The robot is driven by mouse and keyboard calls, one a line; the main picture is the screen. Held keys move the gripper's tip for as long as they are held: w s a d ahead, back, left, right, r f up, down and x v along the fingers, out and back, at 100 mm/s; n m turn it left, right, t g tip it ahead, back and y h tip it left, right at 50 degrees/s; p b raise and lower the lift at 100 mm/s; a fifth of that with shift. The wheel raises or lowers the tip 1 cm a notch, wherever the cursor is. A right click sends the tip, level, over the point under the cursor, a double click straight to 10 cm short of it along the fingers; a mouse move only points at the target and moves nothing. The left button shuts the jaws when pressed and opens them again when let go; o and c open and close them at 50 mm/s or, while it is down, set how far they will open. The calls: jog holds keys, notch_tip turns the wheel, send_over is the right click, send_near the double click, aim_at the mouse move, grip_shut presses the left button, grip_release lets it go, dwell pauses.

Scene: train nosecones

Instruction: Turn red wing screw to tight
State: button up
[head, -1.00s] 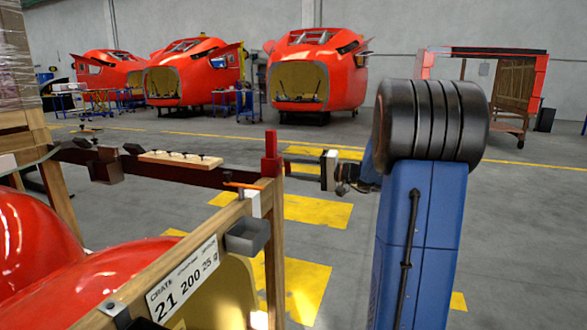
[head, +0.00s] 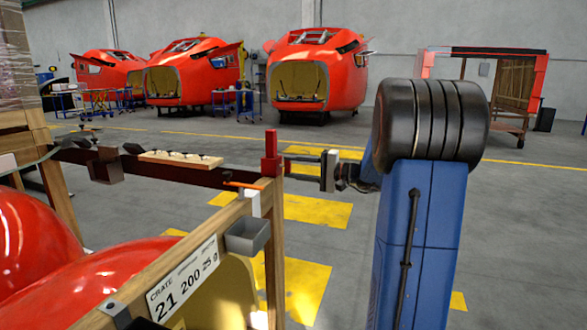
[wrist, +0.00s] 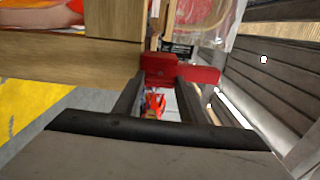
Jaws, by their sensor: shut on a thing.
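The red wing screw (head: 270,152) stands at the corner of the wooden crate frame, by the end of the dark red beam. In the wrist view the red wing screw (wrist: 180,72) shows as a red bar across the ends of my fingers. My gripper (head: 288,166) comes in from the right, level with the frame's corner. It is shut on the red wing screw, with one dark finger on each side in the wrist view (wrist: 162,84). The screw's thread and seat are hidden.
The crate (head: 180,262) carries a label, a small grey box (head: 247,236) and an orange lever (head: 243,185) near the screw. A wooden strip (head: 180,159) with dark knobs lies on the dark red beam (head: 220,178). Red nosecones stand far back; open floor lies between.

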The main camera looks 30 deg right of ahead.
jog(key=o, duration=1.1)
jog(key=shift+c, duration=0.2)
jog(key=v, duration=1.7)
jog(key=shift+s+d, duration=0.2)
jog(key=shift+f, duration=0.1)
